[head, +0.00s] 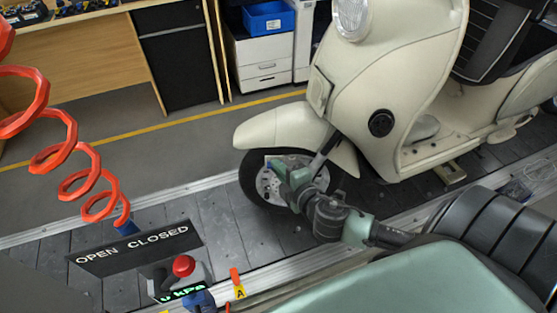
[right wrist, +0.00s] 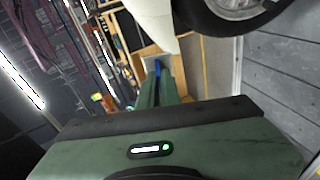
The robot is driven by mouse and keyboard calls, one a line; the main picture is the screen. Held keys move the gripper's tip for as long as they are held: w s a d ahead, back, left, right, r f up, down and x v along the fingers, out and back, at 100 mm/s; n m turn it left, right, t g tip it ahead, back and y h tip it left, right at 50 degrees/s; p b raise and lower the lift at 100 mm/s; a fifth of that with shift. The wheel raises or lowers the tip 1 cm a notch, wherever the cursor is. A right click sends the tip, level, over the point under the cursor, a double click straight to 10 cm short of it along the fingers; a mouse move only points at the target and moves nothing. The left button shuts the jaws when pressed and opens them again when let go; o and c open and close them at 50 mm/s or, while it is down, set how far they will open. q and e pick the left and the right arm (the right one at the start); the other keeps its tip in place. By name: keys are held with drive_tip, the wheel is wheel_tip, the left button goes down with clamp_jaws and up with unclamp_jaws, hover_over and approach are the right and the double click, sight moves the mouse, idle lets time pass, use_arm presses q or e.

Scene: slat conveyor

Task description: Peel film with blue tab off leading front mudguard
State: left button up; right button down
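The cream scooter's front mudguard (head: 285,127) curves over the front wheel (head: 258,182) in the head view. Its pale lower part (right wrist: 150,20) shows at the top of the right wrist view. My right gripper (head: 277,163) is beside the wheel, below the mudguard's front part. In the right wrist view its green fingers (right wrist: 158,78) are close together with the narrow blue tab (right wrist: 157,68) between them. A small bit of blue also shows at the fingertips in the head view. I cannot make out the clear film. My left gripper is not in view.
The scooter stands on the dark slat conveyor (head: 215,225). An orange coiled hose (head: 70,170) hangs at left, above an OPEN CLOSED plate (head: 135,250). A red button (head: 183,265) is at the front. A blue bin (head: 268,18) sits on a cabinet behind.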

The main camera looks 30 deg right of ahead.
drive_tip(key=shift+s+a+r, duration=0.25)
drive_tip(key=shift+s+a, duration=0.05)
drive_tip(key=shift+s, duration=0.2)
drive_tip(key=s+a+r+p, duration=0.2)
drive_tip(key=s+a, duration=0.1)
drive_tip(key=s, duration=0.1)
drive_tip(key=shift+s+r, duration=0.15)
drive_tip(key=shift+s, duration=0.15)
drive_tip(key=s+a+r+m+g+h+b, duration=0.1)
drive_tip(key=a+r+m+h+b, duration=0.3)
drive_tip(key=a+r+h+b, duration=0.1)
wheel_tip(320, 180, up, 4)
drive_tip(key=a+b, duration=0.1)
drive_tip(key=a, duration=0.1)
drive_tip(key=shift+s+a+m+g+h, duration=0.2)
drive_tip(key=shift+a+m+g+h, duration=0.1)
drive_tip(key=shift+m+g+h, duration=0.1)
